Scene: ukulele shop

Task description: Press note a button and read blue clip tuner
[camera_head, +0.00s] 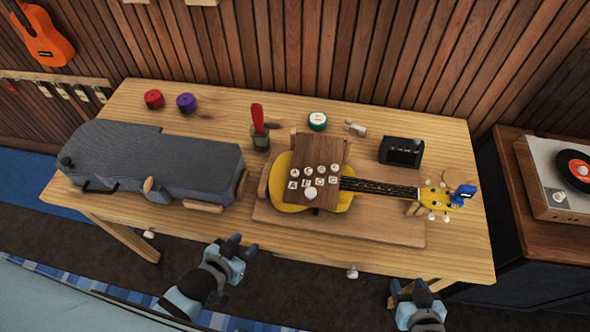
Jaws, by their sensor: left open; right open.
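A yellow ukulele (340,208) lies on a wooden board (385,231) on the table. A dark wooden note panel (318,157) covers most of its body. The panel carries several white round buttons in two rows, one reading A (294,185), and a larger white knob (310,193) below them. The blue clip tuner (465,191) is clipped at the headstock (434,197) on the right; its reading is too small to tell. My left gripper (240,246) is open and empty before the table's front edge. My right gripper (411,287) is open and empty, also before the front edge.
A grey instrument case (150,160) fills the left of the table (225,108). Behind stand red (154,98) and purple (187,102) round items, a red-handled tool in a jar (260,138), a round tin (317,121) and a black device (401,151). A record player (560,175) stands right.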

